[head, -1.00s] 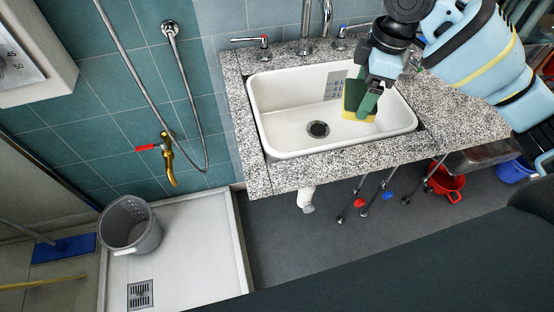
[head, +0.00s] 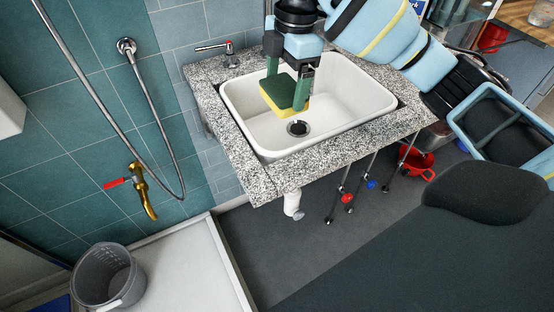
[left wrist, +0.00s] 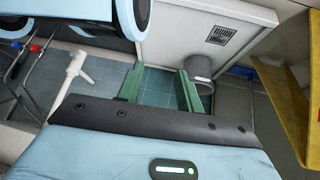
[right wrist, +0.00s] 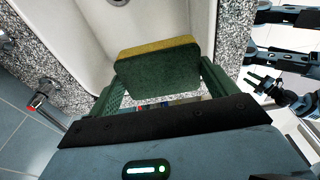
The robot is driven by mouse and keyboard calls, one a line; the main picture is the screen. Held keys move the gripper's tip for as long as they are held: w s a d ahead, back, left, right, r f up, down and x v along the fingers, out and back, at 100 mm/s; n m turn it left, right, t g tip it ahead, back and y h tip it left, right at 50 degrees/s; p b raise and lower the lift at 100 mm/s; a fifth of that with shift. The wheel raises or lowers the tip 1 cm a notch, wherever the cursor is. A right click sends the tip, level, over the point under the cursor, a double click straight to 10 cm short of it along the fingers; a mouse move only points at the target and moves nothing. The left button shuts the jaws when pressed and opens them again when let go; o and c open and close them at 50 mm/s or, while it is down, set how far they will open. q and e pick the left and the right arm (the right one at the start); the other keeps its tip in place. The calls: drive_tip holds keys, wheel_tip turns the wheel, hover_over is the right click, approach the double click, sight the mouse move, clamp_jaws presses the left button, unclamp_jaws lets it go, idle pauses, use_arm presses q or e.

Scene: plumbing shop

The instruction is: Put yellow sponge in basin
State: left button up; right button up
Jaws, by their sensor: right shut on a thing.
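The sponge (head: 285,92), yellow below with a green scouring side on top, is held over the white basin (head: 362,98), behind the drain in the head view. My right gripper (head: 288,84) is shut on it, with a finger on each side. In the right wrist view the sponge (right wrist: 158,72) sits between the fingers (right wrist: 158,88), with the basin (right wrist: 80,25) beyond. I cannot tell how high it is above the basin floor. My left gripper (left wrist: 158,88) is open and empty in the left wrist view, away from the basin.
A speckled granite counter (head: 235,150) surrounds the basin, with a tap (head: 228,50) at its back left. A grey bucket (head: 108,275) stands at lower left by a brass valve (head: 142,190). A red bucket (head: 416,163) is under the counter.

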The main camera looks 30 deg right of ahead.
wheel_tip(320, 180, down, 13)
drive_tip(key=b, duration=0.2)
drive_tip(key=shift+b, duration=0.3)
drive_tip(key=shift+f, duration=0.1)
wheel_tip(320, 180, down, 4)
drive_tip(key=shift+f+b, duration=0.25)
drive_tip(key=shift+b, duration=0.3)
drive_tip(key=shift+f, duration=0.25)
